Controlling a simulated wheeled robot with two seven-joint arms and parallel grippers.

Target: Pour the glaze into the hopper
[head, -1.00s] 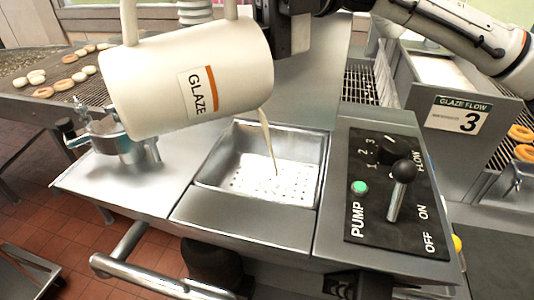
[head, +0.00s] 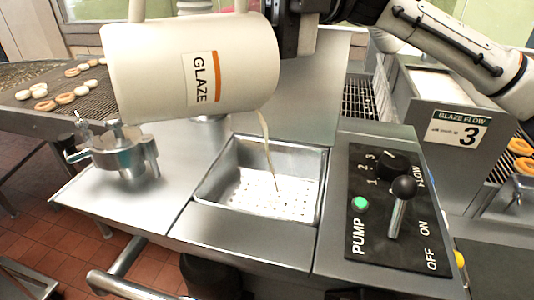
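A cream pitcher (head: 150,75) labelled GLAZE is tipped on its side above the hopper, its mouth toward the right. A thin stream of glaze (head: 267,145) runs from its lower right rim down into the hopper (head: 209,178), a square metal basin with a perforated floor. My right gripper (head: 292,25) is dark and sits at the pitcher's right end, at the top of the view. The arm comes in from the upper right. Its fingertips are hidden, so its grip cannot be made out. My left gripper is not in view.
Right of the hopper is a black control panel (head: 365,235) with a green pump light, a flow knob and a lever (head: 400,200). A metal clamp fitting (head: 122,150) stands to the left. Doughnuts (head: 65,98) lie on a conveyor at far left.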

